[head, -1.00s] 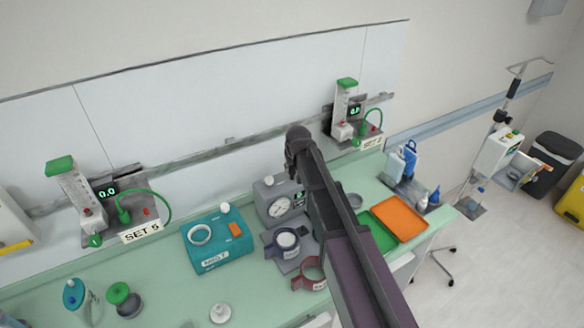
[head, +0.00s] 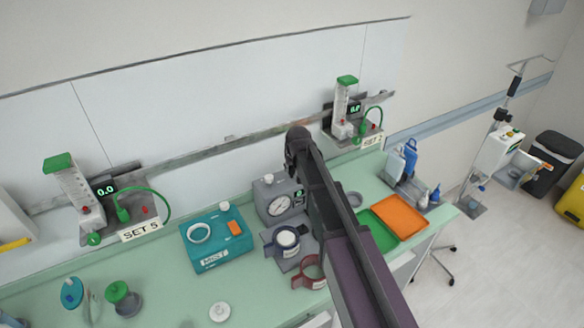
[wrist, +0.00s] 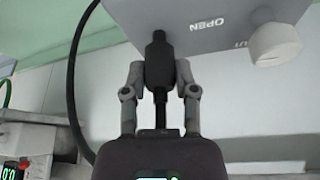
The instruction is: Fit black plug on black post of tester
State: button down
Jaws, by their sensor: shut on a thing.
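In the wrist view my gripper (wrist: 160,72) is shut on the black plug (wrist: 158,60), one finger on each side of its body. The plug's narrow end points at the grey face of the tester (wrist: 205,32), which carries the word OPEN. The black post is not clearly visible, and I cannot tell whether the plug's tip touches it. A black cable (wrist: 72,80) loops at the left. In the head view the grey box with a round gauge (head: 278,205) stands on the green bench, partly hidden by my arm. My gripper and the plug are hidden there.
A white knob (wrist: 275,44) sits right of the plug on the grey face. In the head view a teal box (head: 205,255) stands left of the gauge box, a dark red ring-shaped holder (head: 308,273) in front, and an orange tray (head: 399,216) to the right.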

jog(key=shift+f+b, duration=0.9)
dwell(1.0)
jog(key=shift+c, duration=1.5)
grip_release()
jog(key=shift+r, duration=0.1)
jog(key=shift+r+p, duration=3.4)
jog(key=shift+p, duration=0.1)
